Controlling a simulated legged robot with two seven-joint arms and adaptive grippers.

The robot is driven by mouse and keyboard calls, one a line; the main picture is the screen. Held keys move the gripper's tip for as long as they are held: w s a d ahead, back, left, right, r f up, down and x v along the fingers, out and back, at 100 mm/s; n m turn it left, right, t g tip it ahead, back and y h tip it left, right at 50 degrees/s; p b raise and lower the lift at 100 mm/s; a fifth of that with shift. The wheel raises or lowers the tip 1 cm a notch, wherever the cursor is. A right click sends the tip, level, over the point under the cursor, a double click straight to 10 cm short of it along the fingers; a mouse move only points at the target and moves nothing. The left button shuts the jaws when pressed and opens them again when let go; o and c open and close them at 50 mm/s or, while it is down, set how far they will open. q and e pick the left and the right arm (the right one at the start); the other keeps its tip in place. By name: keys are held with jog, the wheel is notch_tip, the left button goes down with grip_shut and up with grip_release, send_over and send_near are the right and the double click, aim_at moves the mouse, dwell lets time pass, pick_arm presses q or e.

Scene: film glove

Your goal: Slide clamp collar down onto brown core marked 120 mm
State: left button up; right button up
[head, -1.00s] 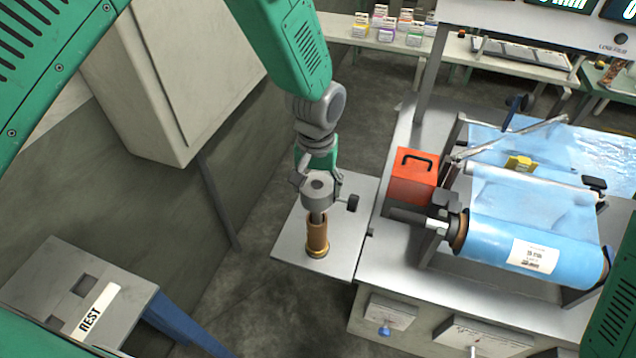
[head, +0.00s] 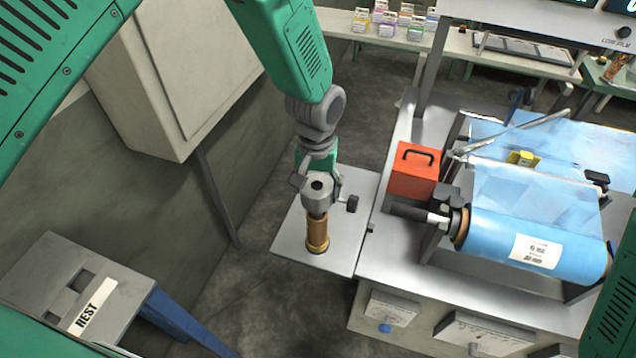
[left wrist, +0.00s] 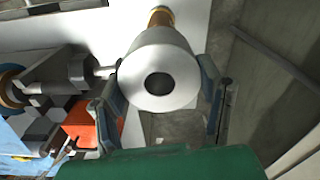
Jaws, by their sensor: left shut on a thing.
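The clamp collar (head: 317,197) is a grey metal ring with a dark round bore and a black knob on its right side. My left gripper (head: 320,184) is shut on it from both sides. The brown core (head: 317,236) stands upright on a grey metal plate (head: 350,255), just below the collar in the head view. A short grey piece shows between them; whether collar and core touch is unclear. In the left wrist view the collar (left wrist: 150,104) fills the middle between the fingers, and the core (left wrist: 160,18) shows behind it. My right gripper is out of view.
A red box (head: 412,183) and a blue film roll (head: 530,243) on a wrapping machine stand right of the plate. A stand marked REST (head: 92,305) is at lower left. A grey cabinet (head: 170,75) is at upper left. The plate around the core is clear.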

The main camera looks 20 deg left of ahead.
pick_arm(q)
jog(key=shift+f+b, duration=1.4)
jog(key=shift+f, duration=1)
jog(key=o, duration=1.7)
jog(key=shift+r, duration=0.2)
notch_tip(320, 180, up, 12)
jog(key=shift+f, duration=0.2)
